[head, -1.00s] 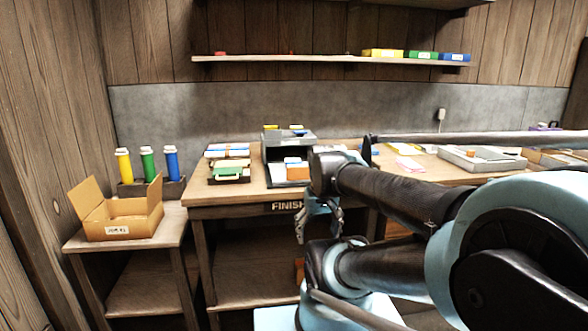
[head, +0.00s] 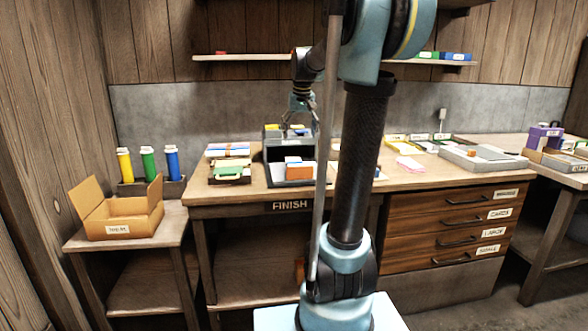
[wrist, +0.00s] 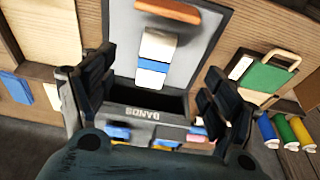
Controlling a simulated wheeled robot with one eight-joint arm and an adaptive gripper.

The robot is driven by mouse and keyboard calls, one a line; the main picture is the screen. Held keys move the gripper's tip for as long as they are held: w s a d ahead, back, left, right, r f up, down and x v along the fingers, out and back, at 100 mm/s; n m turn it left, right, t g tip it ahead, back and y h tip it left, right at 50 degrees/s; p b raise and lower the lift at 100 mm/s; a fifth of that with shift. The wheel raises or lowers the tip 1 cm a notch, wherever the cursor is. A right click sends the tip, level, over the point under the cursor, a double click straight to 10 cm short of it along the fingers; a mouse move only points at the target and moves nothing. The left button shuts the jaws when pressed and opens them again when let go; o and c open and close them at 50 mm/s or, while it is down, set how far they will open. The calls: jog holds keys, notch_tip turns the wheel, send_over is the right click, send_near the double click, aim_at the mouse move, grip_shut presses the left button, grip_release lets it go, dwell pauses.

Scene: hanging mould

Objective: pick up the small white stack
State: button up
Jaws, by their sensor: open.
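The small white stack (wrist: 157,48), with a blue band around it, lies on a grey tray (wrist: 195,45) in the wrist view. In the head view a little of the stack (head: 292,160) shows behind an orange block (head: 299,171). My gripper (head: 299,128) is open and empty, above the dark box at the back of the tray. In the wrist view my gripper's fingers (wrist: 155,90) stand apart on either side of the stack's near end and the box marked BANDS (wrist: 135,114). I see no contact with the stack.
Banded stacks and a green piece (head: 228,172) lie left of the tray on the bench (head: 235,191). A shelf (head: 250,58) hangs above. My arm hides part of the bench.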

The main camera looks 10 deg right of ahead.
jog(key=w+r, duration=0.2)
jog(key=w, duration=0.4)
send_near(295, 162)
jog(key=x, duration=0.8)
jog(key=shift+s+a+f, duration=0.1)
jog(key=shift+s+f, duration=0.05)
jog(key=shift+f, duration=0.3)
jog(key=shift+c, duration=0.2)
jog(key=c, duration=1.2)
jog(key=shift+r, duration=0.2)
jog(key=shift+c, duration=0.2)
